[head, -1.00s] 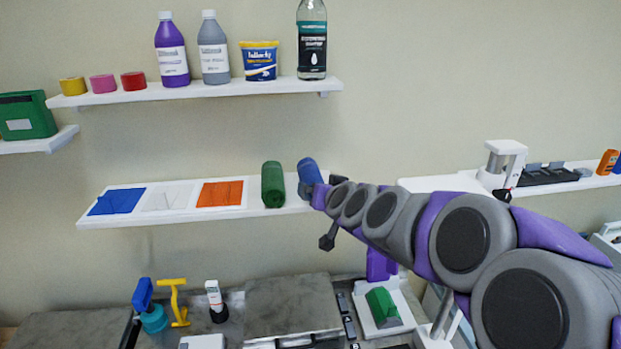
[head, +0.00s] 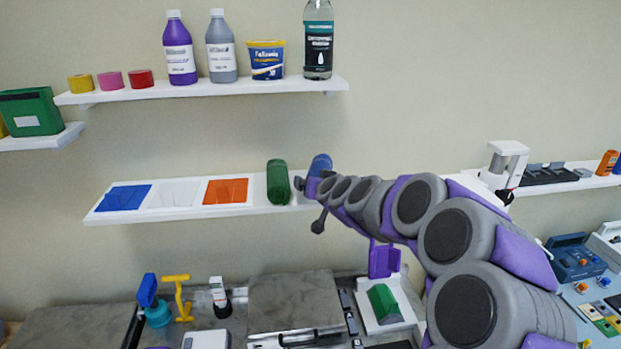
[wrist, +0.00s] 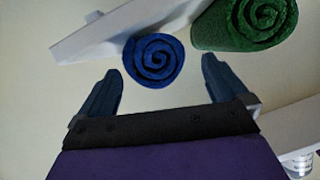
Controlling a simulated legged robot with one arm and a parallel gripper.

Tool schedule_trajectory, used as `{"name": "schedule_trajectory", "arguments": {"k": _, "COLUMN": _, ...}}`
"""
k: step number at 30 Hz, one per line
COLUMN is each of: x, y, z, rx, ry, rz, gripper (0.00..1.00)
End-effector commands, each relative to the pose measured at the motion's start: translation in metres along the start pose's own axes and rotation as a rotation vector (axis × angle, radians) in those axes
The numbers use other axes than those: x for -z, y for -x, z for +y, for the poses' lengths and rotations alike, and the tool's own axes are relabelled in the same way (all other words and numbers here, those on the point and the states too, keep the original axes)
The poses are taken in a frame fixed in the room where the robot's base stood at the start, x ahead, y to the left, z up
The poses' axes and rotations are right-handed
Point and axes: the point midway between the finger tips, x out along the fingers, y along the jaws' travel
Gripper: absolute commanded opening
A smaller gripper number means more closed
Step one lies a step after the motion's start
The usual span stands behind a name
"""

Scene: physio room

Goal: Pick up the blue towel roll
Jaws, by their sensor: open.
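The blue towel roll (head: 320,164) stands at the right end of the lower wall shelf, partly hidden by my arm in the head view. In the wrist view its spiral end (wrist: 154,60) faces the camera, just beyond and between my fingertips. My gripper (wrist: 160,82) is open and empty, with one finger on each side of the roll's line. I cannot tell whether a finger touches it. In the head view the gripper (head: 308,184) is seen small at the end of my arm, in front of the shelf.
A green towel roll (head: 277,182) stands close left of the blue one; it also shows in the wrist view (wrist: 245,22). Blue, white and orange flat pieces lie farther left on the white shelf (head: 105,215). An upper shelf (head: 215,90) holds bottles, a tub and tape rolls.

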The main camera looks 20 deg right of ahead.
Motion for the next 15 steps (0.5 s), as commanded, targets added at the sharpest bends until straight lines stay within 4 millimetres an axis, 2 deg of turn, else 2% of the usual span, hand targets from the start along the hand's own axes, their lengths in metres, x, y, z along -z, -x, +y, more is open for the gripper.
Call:
{"name": "schedule_trajectory", "arguments": {"k": 7, "x": 0.0, "y": -0.034, "z": 0.006, "rx": 0.0, "ry": -0.007, "rz": -0.003, "gripper": 1.0}}
{"name": "schedule_trajectory", "arguments": {"k": 15, "x": -0.002, "y": -0.038, "z": -0.003, "rx": -0.001, "ry": 0.0, "rz": -0.001, "gripper": 1.0}}
